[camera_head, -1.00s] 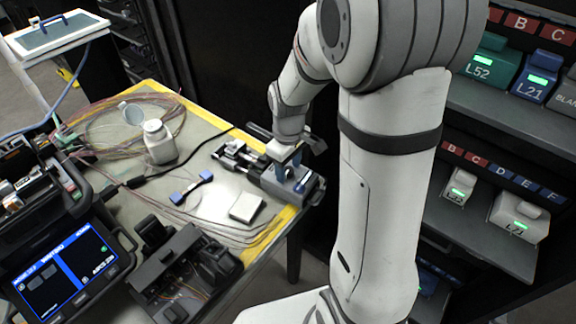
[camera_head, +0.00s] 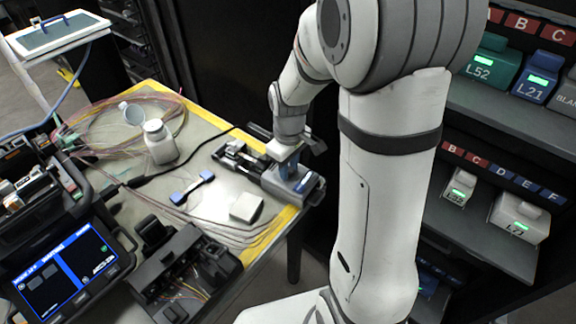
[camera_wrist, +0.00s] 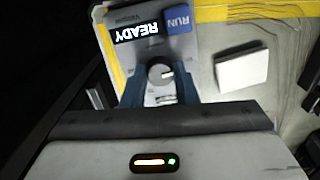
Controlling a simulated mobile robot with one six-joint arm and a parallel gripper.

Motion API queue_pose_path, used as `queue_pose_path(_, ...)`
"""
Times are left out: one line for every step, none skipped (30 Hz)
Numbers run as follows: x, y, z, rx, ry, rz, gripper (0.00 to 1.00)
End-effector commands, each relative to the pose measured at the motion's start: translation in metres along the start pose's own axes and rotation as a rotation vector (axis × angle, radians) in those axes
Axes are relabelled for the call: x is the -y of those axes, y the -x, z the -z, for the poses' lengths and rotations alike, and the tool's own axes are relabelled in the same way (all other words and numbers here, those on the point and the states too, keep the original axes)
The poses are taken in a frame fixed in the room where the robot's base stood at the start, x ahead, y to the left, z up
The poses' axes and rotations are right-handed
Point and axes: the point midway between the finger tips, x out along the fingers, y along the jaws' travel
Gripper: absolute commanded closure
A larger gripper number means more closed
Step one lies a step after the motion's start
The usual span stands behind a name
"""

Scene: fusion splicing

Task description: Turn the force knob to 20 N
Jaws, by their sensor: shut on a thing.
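The force knob (camera_wrist: 160,74) is a small round grey knob with a white pointer mark, on the top of a grey device. In the wrist view it sits between the two blue fingers of my gripper (camera_wrist: 159,88), which are shut on it. The pointer mark points to the right in the wrist view. The device (camera_head: 298,184) stands at the table's right corner in the head view, with my gripper (camera_head: 284,168) over it. Its display (camera_wrist: 135,28) reads READY, beside a blue RUN button (camera_wrist: 179,19). The scale around the knob is too small to read.
A white block (camera_head: 246,207) lies on the table left of the device, and it also shows in the wrist view (camera_wrist: 241,69). A blue-ended tool (camera_head: 192,188) and a white bottle (camera_head: 159,142) are further left. Shelves with labelled boxes (camera_head: 518,217) stand at the right.

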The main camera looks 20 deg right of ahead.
Motion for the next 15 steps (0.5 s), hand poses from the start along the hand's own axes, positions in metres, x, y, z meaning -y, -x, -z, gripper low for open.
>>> queue_pose_path(0.0011, -0.0004, -0.0004, 0.002, -0.012, 0.003, 0.96)
queue_pose_path(0.0011, -0.0004, -0.0005, 0.002, -0.023, 0.003, 0.96)
queue_pose_path(0.0010, -0.0004, -0.0005, 0.002, -0.039, 0.003, 0.96)
queue_pose_path(0.0010, -0.0005, -0.0006, 0.002, -0.053, 0.003, 0.96)
queue_pose_path(0.0010, -0.0005, -0.0006, 0.002, -0.069, 0.003, 0.96)
queue_pose_path(0.0010, -0.0005, -0.0007, 0.002, -0.093, 0.003, 0.96)
queue_pose_path(0.0009, -0.0006, -0.0007, 0.002, -0.112, 0.003, 0.96)
queue_pose_path(0.0009, -0.0006, -0.0007, 0.002, -0.134, 0.003, 0.96)
queue_pose_path(0.0009, -0.0006, -0.0008, 0.003, -0.165, 0.003, 0.96)
queue_pose_path(0.0009, -0.0006, -0.0008, 0.003, -0.190, 0.003, 0.96)
queue_pose_path(0.0009, -0.0007, -0.0008, 0.003, -0.215, 0.003, 0.96)
queue_pose_path(0.0009, -0.0007, -0.0009, 0.003, -0.251, 0.003, 0.96)
queue_pose_path(0.0009, -0.0007, -0.0009, 0.003, -0.279, 0.003, 0.96)
queue_pose_path(0.0009, -0.0007, -0.0009, 0.003, -0.307, 0.003, 0.96)
queue_pose_path(0.0009, -0.0007, -0.0010, 0.003, -0.346, 0.003, 0.96)
